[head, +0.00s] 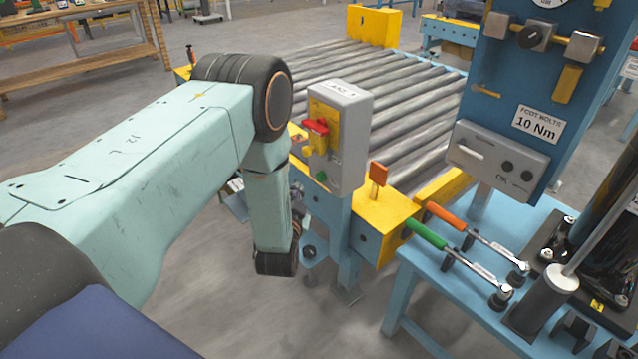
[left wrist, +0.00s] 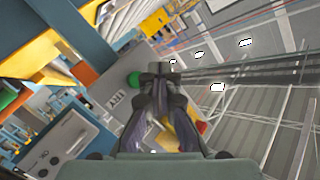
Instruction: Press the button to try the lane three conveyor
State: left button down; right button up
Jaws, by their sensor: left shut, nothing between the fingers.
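The grey control box (head: 350,130) stands on a blue post at the near end of the roller conveyor, with a lane label on top. Its face bears a red switch handle (head: 317,127) on a yellow plate and a green button (head: 321,177) low down. My left gripper (head: 298,192) is by the box's lower face, partly hidden behind my forearm. In the left wrist view its fingers (left wrist: 160,72) are shut and empty. A green round part (left wrist: 134,80) shows just left of the fingertips; I cannot tell whether they touch. My right gripper is not in view.
The roller conveyor (head: 410,95) runs behind the box. An orange paddle (head: 378,174) stands on the yellow block to its right. A blue bench (head: 430,275) holds wrenches with green (head: 426,234) and orange handles. Floor at the lower middle is clear.

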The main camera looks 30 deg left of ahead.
pick_arm(q)
jog(key=shift+w+d+b, duration=0.3)
jog(key=shift+w+d, duration=0.05)
jog(key=shift+w, duration=0.5)
jog(key=shift+w+d+b, duration=0.3)
jog(key=shift+w+d, duration=0.05)
jog(key=shift+w, duration=0.5)
jog(key=shift+w+d, duration=0.15)
jog(key=shift+w, duration=0.2)
jog(key=shift+w+d+b, duration=0.2)
jog(key=shift+w+b, duration=0.15)
jog(key=shift+w, duration=0.2)
dwell(1.1)
jog(key=shift+s, duration=0.1)
jog(key=shift+s+a+p, duration=0.35)
jog(key=shift+s+p, duration=0.2)
jog(key=shift+s, duration=0.3)
jog(key=shift+s+a+p, duration=0.3)
jog(key=shift+s+p, duration=0.15)
jog(key=shift+s, duration=0.3)
jog(key=shift+s+a+p, duration=0.35)
jog(key=shift+s+p, duration=0.05)
jog(key=shift+s, duration=0.4)
jog(key=shift+s+a+p, duration=0.3)
jog(key=shift+s+p, duration=0.15)
jog(key=shift+s, duration=0.3)
